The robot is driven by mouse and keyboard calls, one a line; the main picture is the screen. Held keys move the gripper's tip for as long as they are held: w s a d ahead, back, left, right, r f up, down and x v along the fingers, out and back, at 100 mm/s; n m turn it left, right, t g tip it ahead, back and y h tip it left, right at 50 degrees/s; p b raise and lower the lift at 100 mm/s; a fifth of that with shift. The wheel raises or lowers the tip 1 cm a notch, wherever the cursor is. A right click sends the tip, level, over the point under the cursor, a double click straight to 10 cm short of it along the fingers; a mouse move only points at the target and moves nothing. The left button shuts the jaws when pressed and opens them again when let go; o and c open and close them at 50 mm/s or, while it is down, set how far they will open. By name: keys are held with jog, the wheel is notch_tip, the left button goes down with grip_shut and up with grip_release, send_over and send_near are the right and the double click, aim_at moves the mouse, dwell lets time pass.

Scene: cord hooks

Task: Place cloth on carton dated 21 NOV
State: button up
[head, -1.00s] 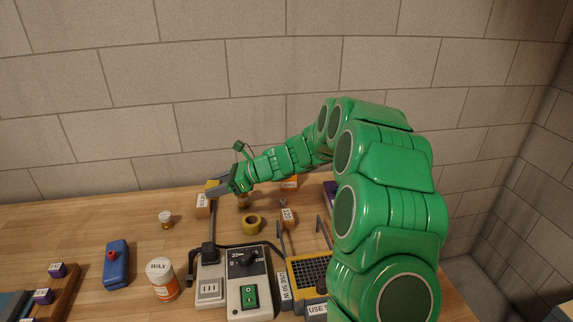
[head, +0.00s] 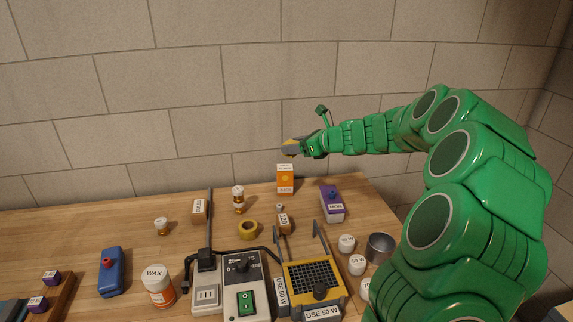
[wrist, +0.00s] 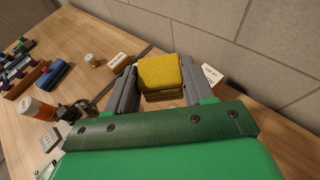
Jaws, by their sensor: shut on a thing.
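My gripper (head: 300,148) is shut on a folded yellow cloth (wrist: 160,76), which shows between the two fingers in the wrist view. In the head view the cloth (head: 291,147) is held up against the wall, above the orange carton (head: 285,181). That carton stands upright at the back of the table, apart from the cloth. Its small white label is too small to read. A brown block (head: 199,210) with a white label lies farther left, and it also shows in the wrist view (wrist: 117,60). I cannot read a date on either one.
An amber bottle (head: 238,198), a yellow tape roll (head: 248,228) and a purple box (head: 332,204) stand near the carton. The back-left table is clear.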

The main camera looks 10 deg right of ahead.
jog(key=w+f, duration=0.4)
jog(key=w, duration=0.4)
send_over(288, 169)
jog(key=shift+w+f, duration=0.1)
jog(key=shift+f, duration=4.2)
jog(key=o, duration=1)
jog(key=shift+f, duration=0.1)
jog(key=shift+d+r, duration=0.25)
jog(key=v, duration=1.1)
jog(key=shift+s+d+r, duration=0.1)
jog(key=shift+s+d, duration=0.05)
jog(key=shift+s, duration=0.15)
